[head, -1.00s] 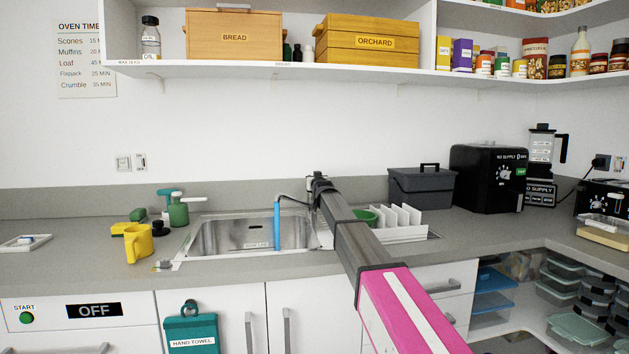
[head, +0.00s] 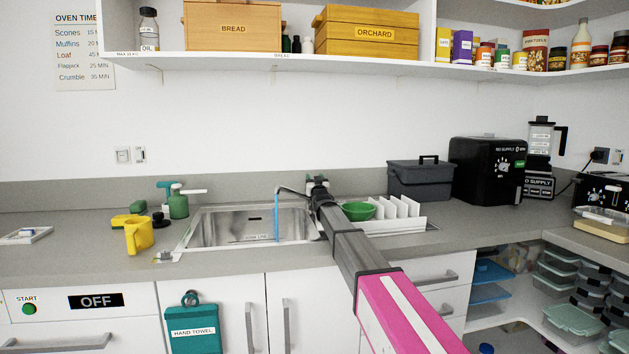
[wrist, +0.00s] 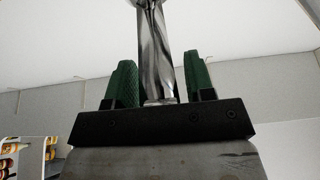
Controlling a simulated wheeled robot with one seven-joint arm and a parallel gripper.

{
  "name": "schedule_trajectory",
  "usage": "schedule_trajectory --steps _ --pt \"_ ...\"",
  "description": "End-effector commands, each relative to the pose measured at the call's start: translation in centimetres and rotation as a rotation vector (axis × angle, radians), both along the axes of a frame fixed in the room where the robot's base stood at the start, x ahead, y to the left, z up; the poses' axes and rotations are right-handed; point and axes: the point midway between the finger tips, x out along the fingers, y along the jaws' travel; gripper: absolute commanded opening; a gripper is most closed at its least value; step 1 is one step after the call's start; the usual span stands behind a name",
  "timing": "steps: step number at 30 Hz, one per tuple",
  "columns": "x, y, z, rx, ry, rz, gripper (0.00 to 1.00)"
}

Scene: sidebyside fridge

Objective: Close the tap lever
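The metal tap stands behind the sink, and its thin spout (head: 291,191) reaches left over the basin. A thin blue stream of water (head: 276,215) runs from the spout into the sink (head: 205,232). My gripper (head: 318,183) is at the tap's top, and my arm hides most of the tap body. In the wrist view, a shiny metal part of the tap (wrist: 154,55) stands between the two green fingers of my gripper (wrist: 160,82). The fingers are apart, with a gap on each side of it. I cannot make out the lever itself.
A green bowl (head: 358,211) and white rack (head: 400,210) are right of the tap. A grey bin (head: 420,182) stands behind them. A yellow mug (head: 139,236) and green spray bottle (head: 178,205) are left of the sink. A shelf (head: 280,62) hangs above.

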Motion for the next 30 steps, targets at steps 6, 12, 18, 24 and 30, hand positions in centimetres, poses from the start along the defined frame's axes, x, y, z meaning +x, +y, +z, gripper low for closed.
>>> schedule_trajectory --steps 6,12,18,24,30 --pt "0.0 0.0 0.0 0.000 0.001 0.000 0.59" --pt "-0.3 -0.1 -0.1 0.000 0.001 0.000 0.59" --pt "-2.1 -0.6 -0.5 0.000 0.000 0.000 0.59" --pt "-5.7 -1.6 -0.5 0.000 0.000 0.000 0.59" --pt "-9.8 -2.8 -0.5 0.000 0.001 0.000 0.59"
